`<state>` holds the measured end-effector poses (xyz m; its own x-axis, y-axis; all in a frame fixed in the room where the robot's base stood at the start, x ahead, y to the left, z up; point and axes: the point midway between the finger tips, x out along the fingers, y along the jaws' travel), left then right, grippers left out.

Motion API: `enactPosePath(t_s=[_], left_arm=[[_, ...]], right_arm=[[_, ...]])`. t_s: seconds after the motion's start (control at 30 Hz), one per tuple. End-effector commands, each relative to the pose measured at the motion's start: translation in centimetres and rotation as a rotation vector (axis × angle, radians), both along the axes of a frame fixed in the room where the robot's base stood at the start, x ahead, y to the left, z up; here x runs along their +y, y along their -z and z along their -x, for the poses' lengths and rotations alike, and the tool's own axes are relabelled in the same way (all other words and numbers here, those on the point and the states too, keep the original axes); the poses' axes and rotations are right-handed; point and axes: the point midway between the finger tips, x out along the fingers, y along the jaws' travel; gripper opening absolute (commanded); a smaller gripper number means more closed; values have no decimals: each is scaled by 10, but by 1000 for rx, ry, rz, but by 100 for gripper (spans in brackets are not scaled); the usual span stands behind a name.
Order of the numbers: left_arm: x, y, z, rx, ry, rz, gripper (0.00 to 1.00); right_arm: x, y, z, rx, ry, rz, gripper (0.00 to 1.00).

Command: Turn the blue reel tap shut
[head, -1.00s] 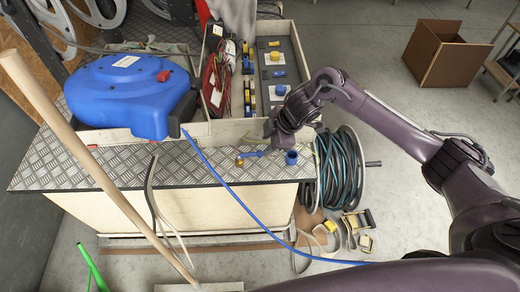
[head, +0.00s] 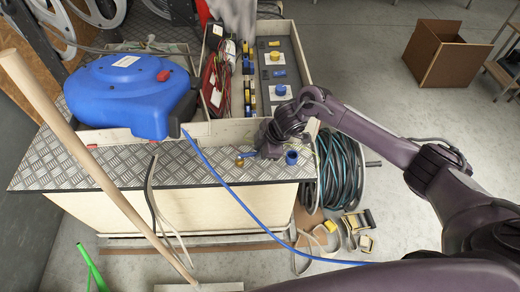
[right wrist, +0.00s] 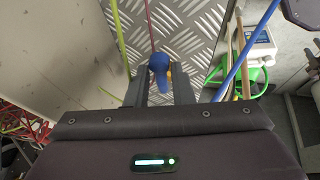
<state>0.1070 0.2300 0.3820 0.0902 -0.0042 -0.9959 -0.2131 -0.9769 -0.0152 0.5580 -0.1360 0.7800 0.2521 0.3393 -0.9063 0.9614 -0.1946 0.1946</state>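The blue reel (head: 130,90) stands at the left of the workbench in the head view, with a blue hose running from it. Its tap has a small blue lever (head: 247,155) and a brass body (head: 239,162) on the bench's checker plate. My right gripper (head: 261,153) is down at the tap and hides part of the lever. In the right wrist view the blue lever (right wrist: 159,70) shows between the two fingers of my right gripper (right wrist: 160,90), which stand apart. I see no clear grip on it. My left gripper is not recognisable in view.
A blue cup-like piece (head: 291,158) stands just right of my gripper. The blue hose (head: 215,172) crosses the plate on the left. A tray (head: 290,50) with fittings lies behind. A dark hose coil (head: 338,165) is beside the bench. A wooden pole (head: 85,150) slants at left.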

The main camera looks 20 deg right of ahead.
Motion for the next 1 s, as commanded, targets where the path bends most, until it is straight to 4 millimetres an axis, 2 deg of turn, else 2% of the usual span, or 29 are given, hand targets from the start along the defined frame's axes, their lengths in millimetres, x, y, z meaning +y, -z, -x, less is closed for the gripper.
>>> enactPosePath(t_s=[0.27, 0.47, 0.67, 1.0], left_arm=[[1, -1, 0, 0, 0, -1, 36], [1, -9, 0, -1, 0, -1, 36], [1, -29, -1, -1, 0, -1, 36], [1, -73, -1, -1, 0, -1, 36]], right_arm=[[0, 0, 0, 0, 2, 0, 0], [0, -3, 1, -1, 40, -1, 0], [2, -5, 6, 3, 148, 0, 0], [13, -6, 20, 5, 452, 0, 0]])
